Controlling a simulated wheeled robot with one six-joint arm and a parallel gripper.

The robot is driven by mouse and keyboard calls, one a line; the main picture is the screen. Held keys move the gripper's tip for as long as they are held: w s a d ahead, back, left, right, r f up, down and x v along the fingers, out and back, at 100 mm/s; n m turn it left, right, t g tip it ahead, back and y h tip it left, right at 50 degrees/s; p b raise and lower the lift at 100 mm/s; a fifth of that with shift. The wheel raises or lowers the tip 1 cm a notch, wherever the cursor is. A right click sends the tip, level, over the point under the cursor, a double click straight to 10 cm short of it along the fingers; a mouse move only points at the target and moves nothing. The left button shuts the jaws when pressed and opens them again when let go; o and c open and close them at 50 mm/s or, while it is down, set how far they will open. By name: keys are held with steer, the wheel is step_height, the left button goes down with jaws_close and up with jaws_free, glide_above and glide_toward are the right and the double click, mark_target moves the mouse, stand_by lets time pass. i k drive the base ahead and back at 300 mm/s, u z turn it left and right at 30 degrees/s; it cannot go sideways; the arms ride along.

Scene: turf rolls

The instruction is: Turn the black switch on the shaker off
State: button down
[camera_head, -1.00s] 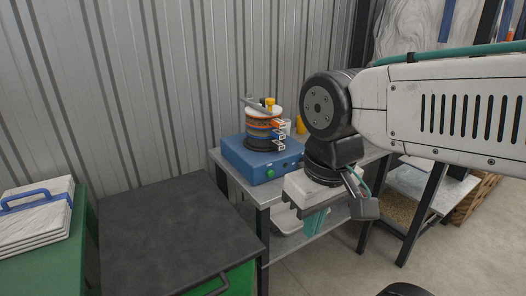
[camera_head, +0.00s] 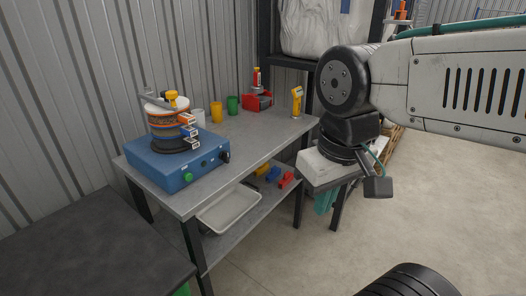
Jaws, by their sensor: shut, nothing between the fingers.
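The shaker is a blue box (camera_head: 160,169) on the grey metal table, with a stack of round sieves (camera_head: 168,124) clamped on top. Its front panel carries a green button (camera_head: 188,177), small dark controls and a black switch or knob (camera_head: 224,157) at the right end. I cannot tell the switch's setting at this size. My gripper (camera_head: 335,205) points down, to the right of the table and well apart from the shaker. Its fingers look teal and partly hidden by the gripper body. It is shut and empty.
The grey table (camera_head: 255,140) also bears several coloured cups, a red holder (camera_head: 258,101) and a yellow handheld device (camera_head: 297,101). A white tray (camera_head: 230,208) lies on its lower shelf. A dark-topped bench (camera_head: 90,245) stands at the left front. Floor is clear at right.

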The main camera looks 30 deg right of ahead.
mark_target(224, 156)
steer(key=k, duration=0.6)
steer(key=z, duration=0.5)
steer(key=i, duration=1.65)
steer(key=u, duration=0.2)
